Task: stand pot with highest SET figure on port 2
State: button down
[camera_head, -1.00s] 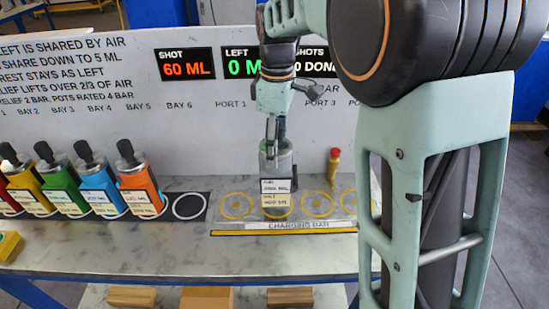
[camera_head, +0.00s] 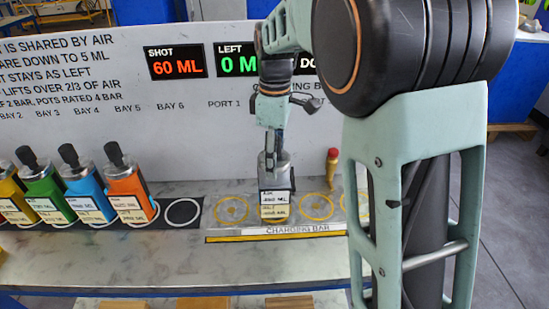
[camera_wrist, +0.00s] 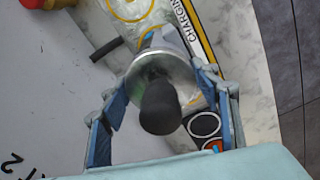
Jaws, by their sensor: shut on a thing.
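A pot (camera_head: 275,172) with a metallic top and a pale label on its front stands upright over the second ring from the left on the charging bar (camera_head: 215,238). The ring is mostly hidden, and I cannot tell whether its base touches the bar. The label figures are too small to read surely. My gripper (camera_head: 273,150) is above it and shut on its top. In the wrist view the pot's metal lid (camera_wrist: 160,72) and black knob sit between the fingers of my gripper (camera_wrist: 166,92).
An empty ringed bay (camera_head: 183,212) lies beside the orange pot. Free port rings flank the held pot. A red-topped yellow post (camera_head: 332,168) stands behind the bar. The panel display (camera_head: 174,63) reads SHOT 60 ML.

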jog(key=c, duration=0.7)
grip_release()
jog(key=shift+f, duration=0.1)
notch_tip(320, 180, up, 12)
jog(key=shift+r+p, duration=0.15)
jog(key=shift+p, duration=0.2)
